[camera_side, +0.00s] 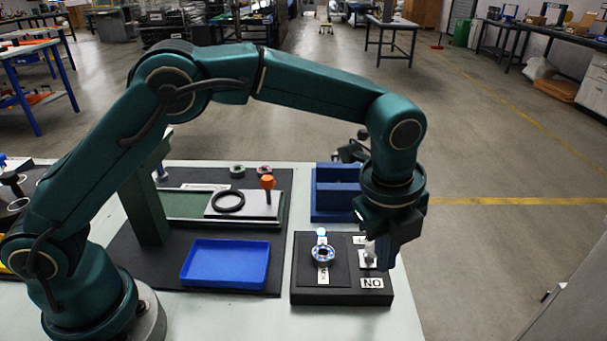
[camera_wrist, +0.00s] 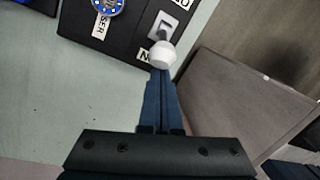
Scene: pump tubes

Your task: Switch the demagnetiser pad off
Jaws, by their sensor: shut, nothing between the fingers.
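The demagnetiser pad (camera_side: 312,296) is a black box at the front right of the table in the side view. It also fills the top of the wrist view (camera_wrist: 132,42). Its switch (camera_side: 368,258) has a pale plate and a short lever with a white knob (camera_wrist: 162,54). A label (camera_side: 372,282) reading "NO" in the side view lies in front of the switch. My gripper (camera_wrist: 160,78) is shut and empty, its tips close against the knob in the wrist view. I cannot tell whether they touch. In the side view my gripper (camera_side: 388,262) partly covers the switch area.
A blue tray (camera_side: 225,263) is to the left. A blue block-shaped holder (camera_side: 333,192) stands behind. A plate with a black ring (camera_side: 229,201) and an orange-knobbed lever (camera_side: 267,183) are further left.

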